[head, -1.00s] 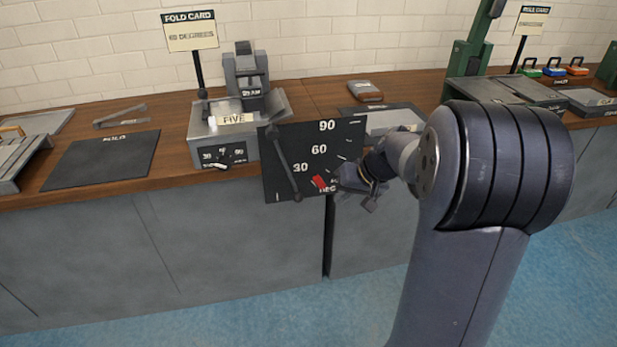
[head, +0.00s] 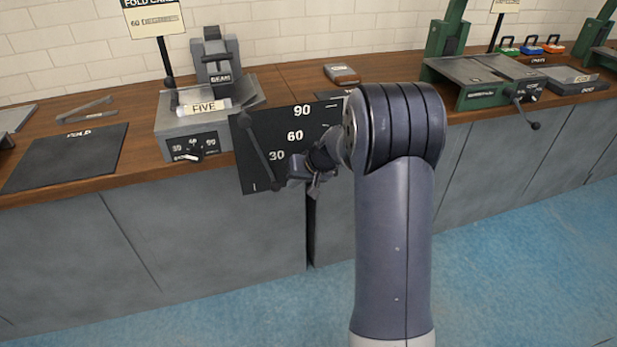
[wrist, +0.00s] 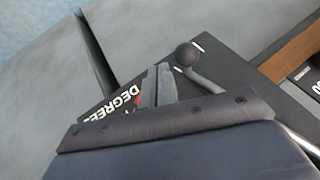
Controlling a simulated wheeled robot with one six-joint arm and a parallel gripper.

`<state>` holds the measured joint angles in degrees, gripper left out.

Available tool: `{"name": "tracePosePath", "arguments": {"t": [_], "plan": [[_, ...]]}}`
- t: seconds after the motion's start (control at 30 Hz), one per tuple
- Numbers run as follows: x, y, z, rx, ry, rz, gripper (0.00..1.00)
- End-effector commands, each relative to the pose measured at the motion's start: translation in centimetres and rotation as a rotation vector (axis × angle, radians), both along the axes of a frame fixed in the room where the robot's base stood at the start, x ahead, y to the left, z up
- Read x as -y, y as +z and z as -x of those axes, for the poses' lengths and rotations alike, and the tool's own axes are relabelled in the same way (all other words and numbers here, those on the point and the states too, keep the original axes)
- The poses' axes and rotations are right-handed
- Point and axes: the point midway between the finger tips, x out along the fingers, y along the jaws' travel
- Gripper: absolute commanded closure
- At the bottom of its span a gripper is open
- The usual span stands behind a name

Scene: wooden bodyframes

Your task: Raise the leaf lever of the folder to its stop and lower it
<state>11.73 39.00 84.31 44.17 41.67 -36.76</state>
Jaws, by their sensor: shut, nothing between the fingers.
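The folder (head: 180,122) is a grey machine on the bench with a tag reading FIVE and a small dial on its front. A black degree plate (head: 258,172), marked 30, 60 and 90, stands at its right front. The dark leaf lever (head: 258,147) slants down across the plate to a low ball end. My gripper (head: 303,186) is shut and empty, just right of that low end. In the wrist view, the shut fingers (wrist: 155,85) are beside the lever's ball knob (wrist: 187,54); contact is unclear. A red mark (wrist: 137,100) shows beside the fingers.
A black mat (head: 65,158) and grey strips lie left of the folder. A sign (head: 153,15) reads 60 DEGREES. A green-framed machine (head: 475,85) with its own lever stands at right. Grey cabinet fronts (head: 180,240) are below; the blue floor is clear.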

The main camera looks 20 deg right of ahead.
Motion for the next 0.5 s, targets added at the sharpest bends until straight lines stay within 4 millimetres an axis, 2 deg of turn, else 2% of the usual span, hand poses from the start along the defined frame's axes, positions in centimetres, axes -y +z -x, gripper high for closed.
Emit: {"name": "tracePosePath", "arguments": {"t": [0.2,0.5], "plan": [[-1.32,-0.13,-0.23,-0.001,-0.001,0.000,1.00],[-1.34,-0.14,-0.22,-0.001,-0.001,0.000,1.00]]}}
